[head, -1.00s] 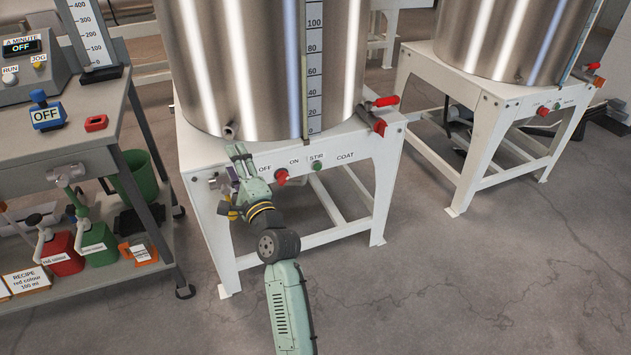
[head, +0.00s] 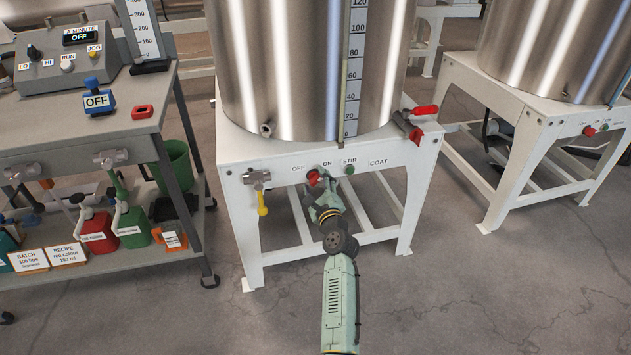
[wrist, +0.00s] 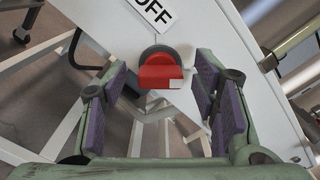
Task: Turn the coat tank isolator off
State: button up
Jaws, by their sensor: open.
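The coat tank (head: 300,70) is a steel cylinder on a white stand (head: 400,172). The red isolator knob (head: 312,177) is on the stand's front panel, between the OFF label (head: 298,168) and the ON label (head: 327,164). My gripper (head: 322,198) is just below and in front of it. In the wrist view the red knob (wrist: 160,72) shows beyond and between the two spread purple-padded fingers of my gripper (wrist: 160,100), with no finger seen touching it. Its white-marked edge faces lower right. The OFF label (wrist: 154,12) is partly cut off at the top.
A green stir button (head: 350,169) sits right of the knob, and a red-handled valve (head: 418,112) is at the stand's right corner. A yellow-handled valve (head: 262,205) hangs at left. A bench (head: 100,125) stands left, and a second tank (head: 555,50) right.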

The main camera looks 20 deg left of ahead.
jog(key=shift+w+a, duration=0.3)
jog(key=shift+w, duration=0.2)
jog(key=c, duration=1.2)
jog(key=shift+o, duration=0.2)
